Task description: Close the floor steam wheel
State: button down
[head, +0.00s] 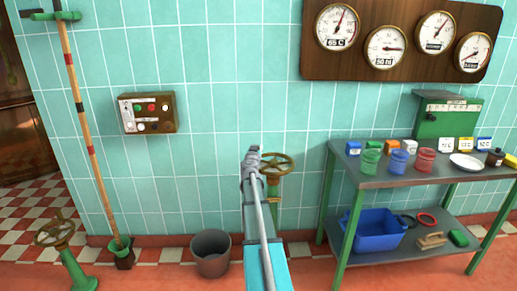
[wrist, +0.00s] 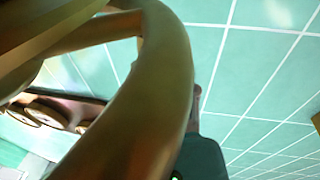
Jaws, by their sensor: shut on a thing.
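A brass-coloured handwheel (head: 279,160) on a green stand is at the middle of the head view, in front of the tiled wall. My gripper (head: 254,158) is at its left rim, shut on it. In the wrist view the wheel's rim (wrist: 165,75) curves large and close across the picture. A dark part of my gripper (wrist: 203,155) shows beside the rim. My arm hides part of the stand. A second handwheel (head: 55,230) on a green floor pedestal stands at the lower left, apart from my gripper.
A grey bucket (head: 211,262) stands on the floor left of my arm. A metal table (head: 375,171) with pots and a blue bin (head: 373,236) on its lower shelf is at the right. A striped pole (head: 85,120) leans at the left. Gauges (head: 387,47) hang above.

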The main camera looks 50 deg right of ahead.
jog(key=shift+s+d, duration=0.2)
jog(key=shift+s, duration=0.1)
dwell(0.5)
jog(key=shift+c, duration=2.2)
grip_release()
jog(key=shift+o, duration=0.2)
jog(key=shift+w, duration=0.1)
jog(key=shift+a, duration=0.1)
jog(key=shift+a, duration=0.15)
jog(key=v, duration=1.1)
jog(key=shift+s+a, duration=0.25)
jog(key=shift+s, duration=0.05)
